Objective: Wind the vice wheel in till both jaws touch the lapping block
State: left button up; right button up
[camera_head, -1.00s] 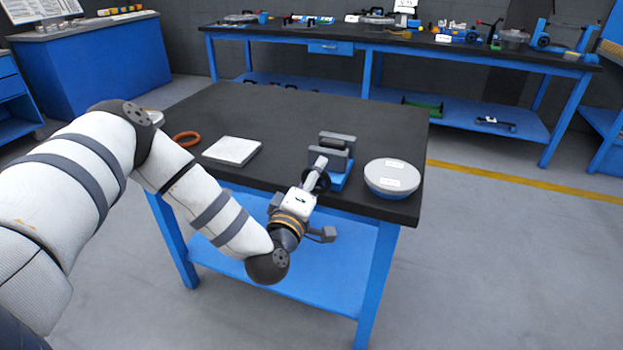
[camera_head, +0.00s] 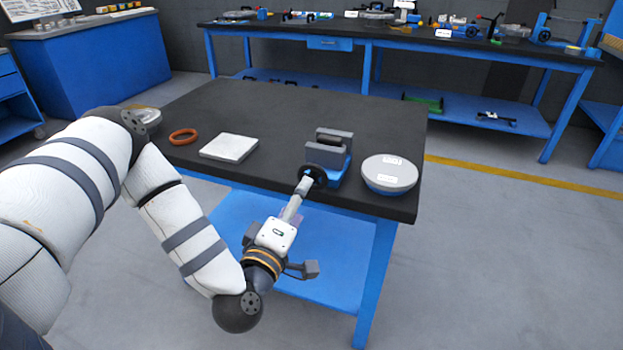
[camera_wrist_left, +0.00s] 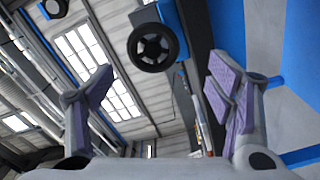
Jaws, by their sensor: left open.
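The vice (camera_head: 340,165) stands near the front right of the black table, with a blue base and grey jaws (camera_head: 326,154). Its black hand wheel (camera_head: 315,174) faces the table's front edge; it also shows in the left wrist view (camera_wrist_left: 153,48), spoked and round. I cannot make out a lapping block between the jaws. My left gripper (camera_head: 298,192) is in front of the wheel, its tips close to it in the head view. In the left wrist view the gripper (camera_wrist_left: 160,86) is open and empty, fingers wide apart, with the wheel beyond the tips. My right gripper is not in view.
A round grey-lidded blue container (camera_head: 390,174) stands right of the vice. A pale square plate (camera_head: 229,147) and an orange ring (camera_head: 183,136) lie to the left. The table's middle and back (camera_head: 260,105) are clear. A long blue bench (camera_head: 390,40) stands behind.

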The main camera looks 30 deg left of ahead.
aim_at(312, 191)
pick_arm(q)
jog(key=s+d+m+b, duration=0.15)
jog(key=s+m, duration=0.25)
jog(key=m, duration=0.9)
jog(key=shift+m+h, duration=0.3)
jog(key=x, duration=0.8)
jog(key=r+x, duration=0.1)
jog(key=x, duration=0.3)
jog(key=shift+s+a+b, duration=0.1)
jog(key=shift+a+b, duration=0.05)
jog(key=shift+b, duration=0.25)
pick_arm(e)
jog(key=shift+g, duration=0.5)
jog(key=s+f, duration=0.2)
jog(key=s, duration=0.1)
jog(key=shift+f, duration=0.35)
pick_arm(q)
jog(key=shift+c, duration=0.4)
jog(key=c, duration=1.1)
jog(key=shift+r, duration=0.2)
jog(key=shift+f+n, duration=0.15)
jog(key=shift+n, duration=0.55)
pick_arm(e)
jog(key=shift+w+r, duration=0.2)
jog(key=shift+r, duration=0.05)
